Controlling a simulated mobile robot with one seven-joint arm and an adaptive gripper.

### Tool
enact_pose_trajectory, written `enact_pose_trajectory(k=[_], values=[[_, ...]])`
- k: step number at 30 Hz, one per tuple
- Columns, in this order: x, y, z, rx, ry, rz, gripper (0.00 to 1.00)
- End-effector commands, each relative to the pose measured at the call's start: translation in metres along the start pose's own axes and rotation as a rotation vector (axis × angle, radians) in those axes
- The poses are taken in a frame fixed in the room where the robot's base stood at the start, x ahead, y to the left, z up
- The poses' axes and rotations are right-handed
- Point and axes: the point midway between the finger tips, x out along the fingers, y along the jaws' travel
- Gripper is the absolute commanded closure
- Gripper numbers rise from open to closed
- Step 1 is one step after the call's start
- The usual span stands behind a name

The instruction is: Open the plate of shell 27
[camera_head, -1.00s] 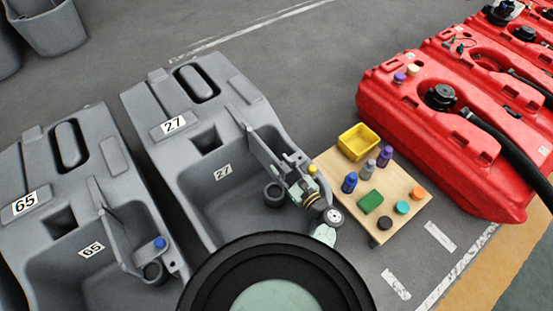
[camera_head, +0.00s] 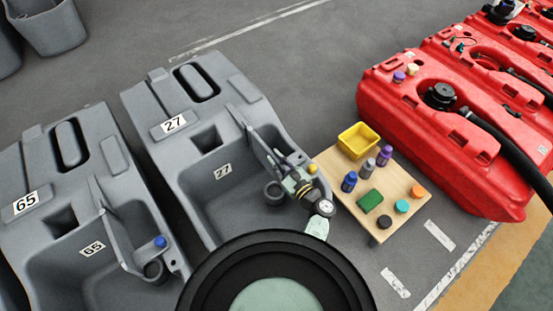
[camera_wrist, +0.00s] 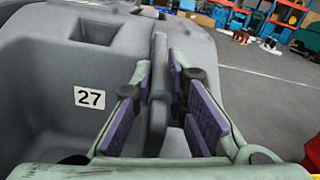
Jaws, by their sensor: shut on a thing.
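Shell 27 is the grey tank (camera_head: 165,155) left of centre, with "27" labels on its top and inside its basin. Its grey plate (camera_head: 251,139) stands as a thin slanted panel at the basin's right side. My gripper (camera_head: 284,168) reaches in from the lower right and is shut on the plate. In the wrist view, the purple-padded fingers of my gripper (camera_wrist: 161,75) sit on both sides of the upright plate (camera_wrist: 158,105). The pads hide part of the plate. A yellow cap (camera_head: 312,168) shows close to my gripper on the right.
Grey shell 65 (camera_head: 50,175) stands close on the left, with a blue cap (camera_head: 160,242). A small wooden table (camera_head: 337,171) with a yellow bin (camera_head: 358,142) and several bottles and blocks stands close on the right. Red tanks (camera_head: 430,120) stand beyond.

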Motion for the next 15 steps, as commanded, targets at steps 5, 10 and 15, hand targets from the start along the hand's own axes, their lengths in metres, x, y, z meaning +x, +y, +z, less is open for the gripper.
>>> enact_pose_trajectory(k=[5,10,15], values=[[-0.0003,-0.0009,0.0000,-0.001,0.000,-0.002,1.00],[-0.0004,-0.0011,0.0000,-0.001,0.000,-0.002,1.00],[-0.0004,-0.0013,0.0001,-0.002,0.001,-0.003,1.00]])
